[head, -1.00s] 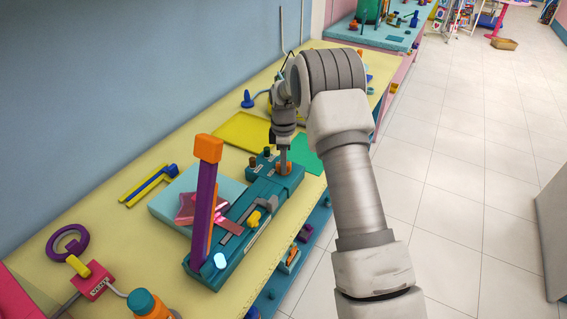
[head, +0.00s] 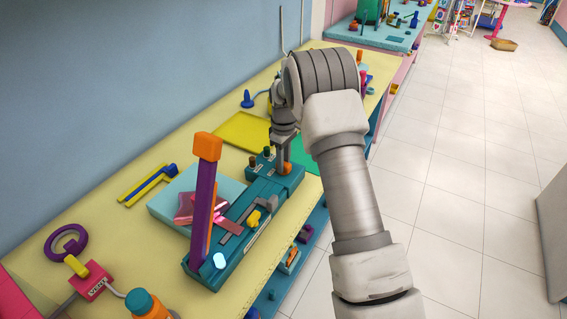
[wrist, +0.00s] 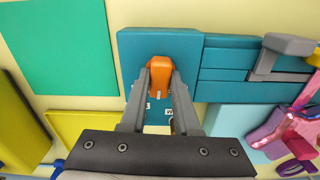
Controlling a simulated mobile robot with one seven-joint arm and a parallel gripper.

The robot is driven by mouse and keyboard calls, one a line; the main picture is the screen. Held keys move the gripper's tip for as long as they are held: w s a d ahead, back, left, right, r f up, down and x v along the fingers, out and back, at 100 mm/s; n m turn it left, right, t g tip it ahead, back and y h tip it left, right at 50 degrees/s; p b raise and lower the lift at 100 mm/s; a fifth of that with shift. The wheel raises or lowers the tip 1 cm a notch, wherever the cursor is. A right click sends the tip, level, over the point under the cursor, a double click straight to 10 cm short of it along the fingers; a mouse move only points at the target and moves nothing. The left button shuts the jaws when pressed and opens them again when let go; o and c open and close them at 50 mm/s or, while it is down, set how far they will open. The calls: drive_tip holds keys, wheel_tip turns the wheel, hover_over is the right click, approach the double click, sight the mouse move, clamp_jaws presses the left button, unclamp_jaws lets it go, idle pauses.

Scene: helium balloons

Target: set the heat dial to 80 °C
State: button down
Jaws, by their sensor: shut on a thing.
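The heat dial is an orange knob (wrist: 160,76) on the teal sealing machine (head: 230,245). In the wrist view my gripper (wrist: 160,82) has its two grey fingers against both sides of the knob, shut on it. In the head view the gripper (head: 283,168) reaches down to the orange knob (head: 287,169) at the far end of the machine. The dial's scale is mostly hidden by the fingers; small white labels show between them, too small to read.
An upright purple lever (head: 202,215) with an orange top stands at the machine's near end. Pink foil (head: 186,209) lies beside it on a pale blue block. A yellow sheet (head: 240,131) and a green sheet (head: 305,154) lie near the gripper.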

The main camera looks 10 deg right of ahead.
drive_tip(key=shift+m, duration=1.8)
drive_tip(key=shift+m, duration=1.6)
drive_tip(key=c, duration=0.5)
unclamp_jaws()
drive_tip(key=shift+c, duration=0.2)
